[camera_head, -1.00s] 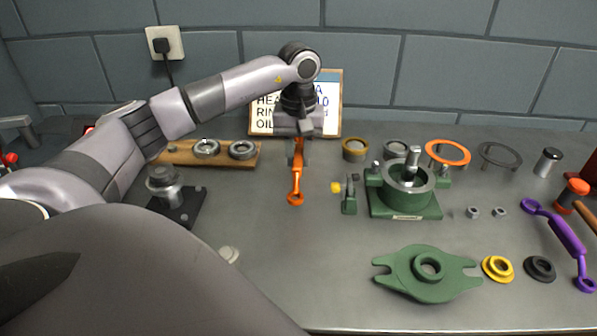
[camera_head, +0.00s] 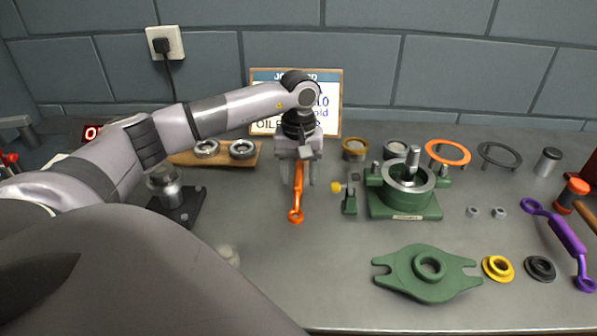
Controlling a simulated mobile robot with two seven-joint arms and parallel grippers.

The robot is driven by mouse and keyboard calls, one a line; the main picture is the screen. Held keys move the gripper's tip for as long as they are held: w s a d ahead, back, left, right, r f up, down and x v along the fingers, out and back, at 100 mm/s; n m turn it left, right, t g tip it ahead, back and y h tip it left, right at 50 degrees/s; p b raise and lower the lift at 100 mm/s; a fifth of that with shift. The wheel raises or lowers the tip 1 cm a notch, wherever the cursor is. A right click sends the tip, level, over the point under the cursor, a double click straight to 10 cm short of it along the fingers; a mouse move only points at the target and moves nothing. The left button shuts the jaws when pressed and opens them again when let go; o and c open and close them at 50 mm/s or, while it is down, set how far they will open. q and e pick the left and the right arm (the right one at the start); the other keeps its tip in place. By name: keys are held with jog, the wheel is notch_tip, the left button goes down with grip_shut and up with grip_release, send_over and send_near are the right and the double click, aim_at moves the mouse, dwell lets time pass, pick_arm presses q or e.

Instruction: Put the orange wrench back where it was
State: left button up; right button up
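The orange wrench (camera_head: 297,192) lies lengthwise on the grey bench in front of the sign, its ring end toward the front edge. Its far end is partly hidden under my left gripper (camera_head: 298,176). The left gripper points down over that far end. Its two pale fingers stand apart on either side of the wrench, with what looks like a gap on each side, so it appears open. My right gripper is not in view.
A green cover (camera_head: 428,274) lies in front. A wooden board (camera_head: 215,157) with bearings and a dark stand (camera_head: 178,207) are left. The bench in front of the wrench is clear.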

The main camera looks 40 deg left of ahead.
aim_at(299, 170)
pick_arm(q)
notch_tip(299, 170, up, 12)
jog(key=shift+r, duration=0.15)
dwell(0.5)
jog(key=shift+s, duration=0.1)
dwell(0.5)
